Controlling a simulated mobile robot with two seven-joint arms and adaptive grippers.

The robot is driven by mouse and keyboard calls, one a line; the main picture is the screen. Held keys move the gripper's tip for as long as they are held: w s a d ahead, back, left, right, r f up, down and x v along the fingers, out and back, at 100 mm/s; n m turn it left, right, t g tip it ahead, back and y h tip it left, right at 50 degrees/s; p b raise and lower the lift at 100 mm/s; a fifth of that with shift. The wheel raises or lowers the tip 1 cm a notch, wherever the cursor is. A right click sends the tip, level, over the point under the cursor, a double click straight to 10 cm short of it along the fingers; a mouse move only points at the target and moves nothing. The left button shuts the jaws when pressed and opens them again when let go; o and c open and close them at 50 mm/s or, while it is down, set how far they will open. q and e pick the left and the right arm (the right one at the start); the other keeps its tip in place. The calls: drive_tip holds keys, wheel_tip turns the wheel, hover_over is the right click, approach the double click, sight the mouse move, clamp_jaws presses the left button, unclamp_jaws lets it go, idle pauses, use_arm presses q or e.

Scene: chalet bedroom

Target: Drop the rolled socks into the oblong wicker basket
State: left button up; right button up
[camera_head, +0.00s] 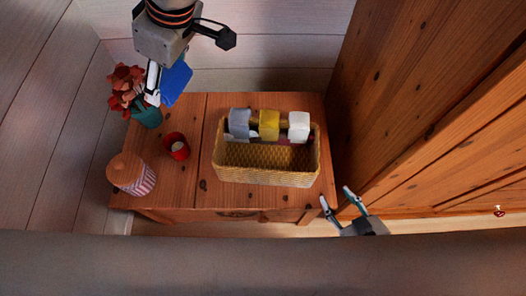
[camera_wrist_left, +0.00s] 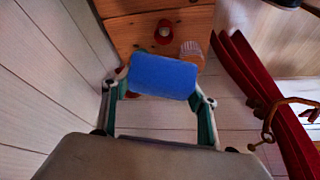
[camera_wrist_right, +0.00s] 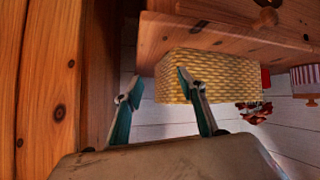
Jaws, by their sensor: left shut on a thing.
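A blue sock roll (camera_head: 176,82) is held between the fingers of my left gripper (camera_head: 160,90), above the back left of the dresser. It also fills the space between the fingertips in the left wrist view (camera_wrist_left: 163,75). The oblong wicker basket (camera_head: 268,178) stands on the dresser, to the right of and below the held roll in the head view. Grey-blue (camera_head: 239,122), yellow (camera_head: 269,124) and white (camera_head: 299,125) rolls sit in a row along its back side. My right gripper (camera_head: 336,196) is open and empty, beyond the dresser's front right corner.
The dresser top (camera_head: 205,120) also carries a red candle cup (camera_head: 176,147), a striped jar with a wooden lid (camera_head: 132,174) and red flowers in a teal pot (camera_head: 147,116). A wooden wardrobe (camera_head: 430,110) stands close on the right.

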drive_tip(key=a+b, duration=0.1)
drive_tip(key=b, duration=0.1)
drive_tip(key=a+y+b, duration=0.1)
drive_tip(key=a+b, duration=0.1)
drive_tip(key=shift+w+r, duration=0.1)
drive_tip(key=shift+w, duration=0.25)
use_arm(q)
drive_tip(key=s+d+f+n+g, duration=0.1)
drive_tip(key=d+f+n+g, duration=0.1)
drive_tip(key=d+f+n, duration=0.3)
drive_tip(key=s+d+f+n+g, duration=0.1)
drive_tip(key=d+f+n, duration=0.3)
drive_tip(key=d+f, duration=0.9)
wheel_tip(320, 180, down, 6)
drive_tip(key=shift+d+f+n+g+b, duration=0.2)
drive_tip(key=shift+n+g+b, duration=0.1)
drive_tip(key=shift+n+g, duration=0.1)
drive_tip(key=o, duration=1.1)
drive_tip(key=shift+w+r, duration=0.1)
use_arm(e)
drive_tip(key=shift+w+r+t, duration=0.2)
drive_tip(key=shift+r+t, duration=0.1)
